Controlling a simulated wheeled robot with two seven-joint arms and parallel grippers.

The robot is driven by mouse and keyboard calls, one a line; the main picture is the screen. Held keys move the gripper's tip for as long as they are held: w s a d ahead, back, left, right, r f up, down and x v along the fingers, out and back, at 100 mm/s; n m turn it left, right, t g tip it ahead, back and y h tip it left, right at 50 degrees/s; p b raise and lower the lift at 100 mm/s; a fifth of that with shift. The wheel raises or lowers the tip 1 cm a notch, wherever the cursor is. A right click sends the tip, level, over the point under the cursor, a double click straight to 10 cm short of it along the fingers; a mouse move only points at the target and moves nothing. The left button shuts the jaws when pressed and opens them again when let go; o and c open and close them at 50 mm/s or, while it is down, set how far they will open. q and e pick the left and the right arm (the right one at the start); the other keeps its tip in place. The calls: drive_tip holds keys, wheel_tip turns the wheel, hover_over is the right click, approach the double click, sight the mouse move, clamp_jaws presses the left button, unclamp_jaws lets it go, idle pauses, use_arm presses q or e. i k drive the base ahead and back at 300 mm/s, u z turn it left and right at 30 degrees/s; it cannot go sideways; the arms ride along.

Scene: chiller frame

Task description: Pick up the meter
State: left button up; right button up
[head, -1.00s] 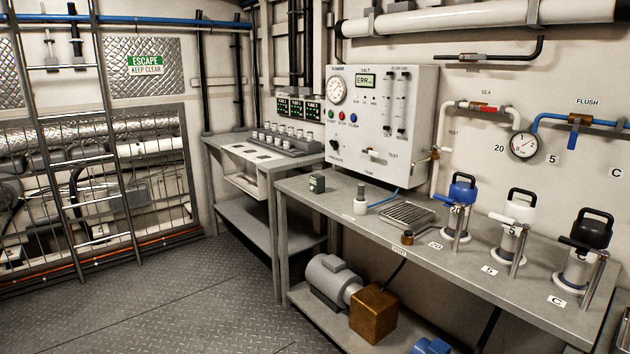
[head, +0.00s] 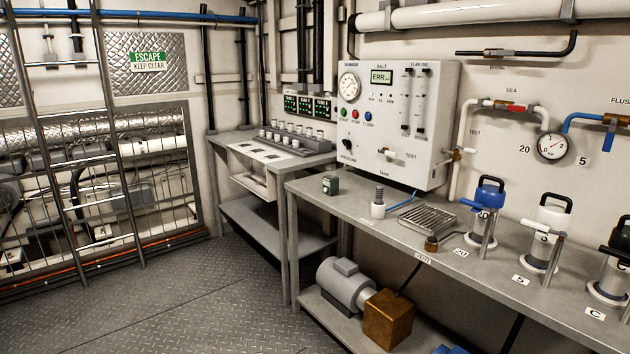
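A small dark green box-shaped device (head: 330,185), which looks like the meter, stands upright on the left part of the grey metal bench (head: 450,259). A pale patch shows on its front, too small to read. A white bottle with a grey ribbed top (head: 378,205) stands to its right, apart from it. Neither of my grippers is in view.
A drain grate (head: 425,219), a small brown-and-black item (head: 431,244) and several handled canisters, one blue-topped (head: 486,212), stand farther right on the bench. A control panel (head: 402,119) rises behind. A pump (head: 345,284) sits on the lower shelf. Open floor (head: 200,310) lies left.

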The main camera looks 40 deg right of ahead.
sight(331, 181)
drive_tip(key=z, duration=0.25)
drive_tip(key=i, duration=2.2)
drive_tip(key=z, duration=0.75)
